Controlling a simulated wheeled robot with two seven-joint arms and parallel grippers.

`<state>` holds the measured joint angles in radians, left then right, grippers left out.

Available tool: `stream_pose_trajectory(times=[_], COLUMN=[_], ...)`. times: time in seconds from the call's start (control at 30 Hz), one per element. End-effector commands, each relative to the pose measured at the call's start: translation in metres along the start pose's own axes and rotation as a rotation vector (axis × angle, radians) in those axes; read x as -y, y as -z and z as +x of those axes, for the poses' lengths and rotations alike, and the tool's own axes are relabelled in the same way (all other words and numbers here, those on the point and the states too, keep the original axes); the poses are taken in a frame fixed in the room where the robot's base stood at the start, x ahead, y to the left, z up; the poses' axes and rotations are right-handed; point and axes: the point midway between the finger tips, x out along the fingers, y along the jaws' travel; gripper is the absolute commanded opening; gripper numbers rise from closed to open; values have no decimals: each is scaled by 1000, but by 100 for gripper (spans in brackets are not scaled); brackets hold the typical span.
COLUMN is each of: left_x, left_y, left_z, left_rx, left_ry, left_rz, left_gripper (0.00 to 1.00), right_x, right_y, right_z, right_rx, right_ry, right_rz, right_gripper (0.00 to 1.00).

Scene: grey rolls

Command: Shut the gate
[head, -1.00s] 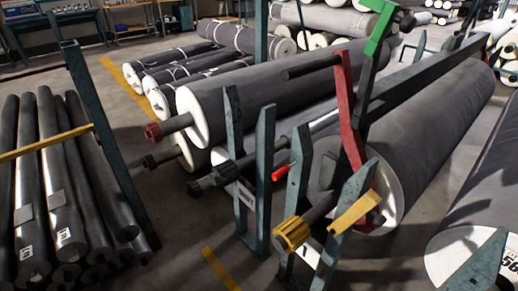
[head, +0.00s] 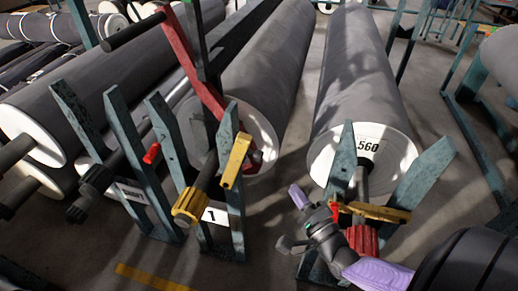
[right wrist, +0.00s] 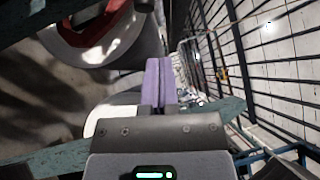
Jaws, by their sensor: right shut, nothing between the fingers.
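A yellow bar (head: 372,212), which looks like a gate, lies nearly level across the teal stand (head: 343,160) of the right-hand roll, above a red collar (head: 363,240). A second yellow bar (head: 236,160) stands steeply tilted on the stand marked 1, beside a yellow shaft end (head: 190,206). I cannot tell which bar is meant. My right gripper (head: 298,196) is just left of the right-hand stand, near the level bar's left end; contact is unclear. Its purple fingers (right wrist: 158,80) are together and empty in the right wrist view. My left gripper is not in view.
The large grey roll marked 560 (head: 362,75) lies behind the right stand. A red lever (head: 195,70) rises above the middle roll (head: 268,65). Teal posts (head: 125,135) stand at left. Dark rails (right wrist: 240,60) run along the right in the right wrist view.

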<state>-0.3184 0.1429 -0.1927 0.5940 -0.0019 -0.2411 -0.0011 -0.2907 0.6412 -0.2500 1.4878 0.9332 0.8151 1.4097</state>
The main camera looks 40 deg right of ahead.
Motion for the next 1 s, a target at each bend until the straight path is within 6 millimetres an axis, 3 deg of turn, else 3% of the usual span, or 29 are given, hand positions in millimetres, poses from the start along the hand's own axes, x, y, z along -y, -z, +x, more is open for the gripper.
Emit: stream_pose_trajectory(times=[0.1,0.6,0.8,1.0], left_x=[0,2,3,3], left_y=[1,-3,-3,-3], left_z=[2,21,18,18], left_rx=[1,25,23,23], left_ry=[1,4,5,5], left_rz=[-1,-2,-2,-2], left_gripper=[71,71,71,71], right_x=[14,18,21,21], right_y=[0,-5,-23,-28], right_z=[12,111,129,133], right_rx=[-4,-6,-7,-6], right_ry=[58,53,51,49], right_rz=[85,84,81,79], right_gripper=[0,0,0,0])
